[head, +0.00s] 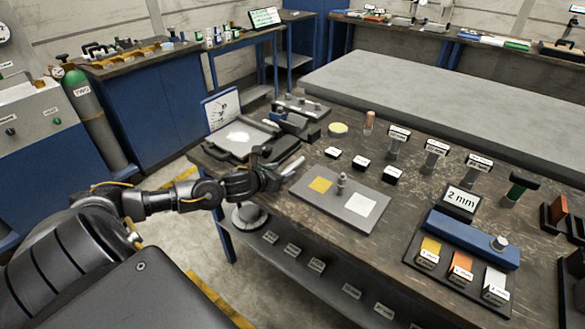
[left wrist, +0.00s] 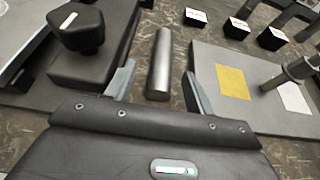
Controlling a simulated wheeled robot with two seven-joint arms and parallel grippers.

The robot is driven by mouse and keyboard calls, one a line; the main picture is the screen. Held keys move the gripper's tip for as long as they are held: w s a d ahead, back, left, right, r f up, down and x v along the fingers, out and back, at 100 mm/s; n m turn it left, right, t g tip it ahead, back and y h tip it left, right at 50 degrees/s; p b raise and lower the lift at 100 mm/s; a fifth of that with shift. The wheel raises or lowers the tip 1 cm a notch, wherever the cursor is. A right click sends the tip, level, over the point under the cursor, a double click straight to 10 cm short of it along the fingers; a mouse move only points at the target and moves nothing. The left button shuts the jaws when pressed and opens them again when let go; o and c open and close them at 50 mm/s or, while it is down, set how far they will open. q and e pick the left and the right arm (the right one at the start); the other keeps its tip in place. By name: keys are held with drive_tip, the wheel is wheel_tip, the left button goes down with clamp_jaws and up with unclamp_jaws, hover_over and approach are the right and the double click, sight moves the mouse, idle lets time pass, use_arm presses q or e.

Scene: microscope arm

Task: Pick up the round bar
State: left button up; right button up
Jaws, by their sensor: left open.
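The round bar (left wrist: 159,62) is a plain grey metal cylinder lying on the dark worn bench top. In the head view the bar (head: 293,166) shows just past my left gripper (head: 277,177), at the bench's near left edge. In the left wrist view my left gripper (left wrist: 157,80) is open, with one finger on each side of the bar's near end. The bar lies lengthwise between the fingers, and I see a gap on both sides. I cannot tell how high the fingers are above the bench. My right gripper is not in view.
A grey plate (head: 333,209) with a yellow and a white square and a small post is right of the bar. A dark block with a black knob (left wrist: 77,28) is close on the left. Small labelled black blocks (head: 362,162) stand behind.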

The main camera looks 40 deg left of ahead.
sight(287, 168)
use_arm(q)
drive_tip(key=p+x, duration=0.1)
drive_tip(key=x, duration=0.3)
drive_tip(key=shift+w+d+r, duration=0.1)
drive_tip(key=shift+d+r, duration=0.05)
drive_tip(key=shift+r, duration=0.05)
drive_tip(key=shift+w+f, duration=0.15)
drive_tip(key=shift+w, duration=0.15)
drive_tip(key=shift+f, duration=0.1)
drive_tip(key=c, duration=1.1)
clamp_jaws()
drive_tip(key=shift+w, duration=0.15)
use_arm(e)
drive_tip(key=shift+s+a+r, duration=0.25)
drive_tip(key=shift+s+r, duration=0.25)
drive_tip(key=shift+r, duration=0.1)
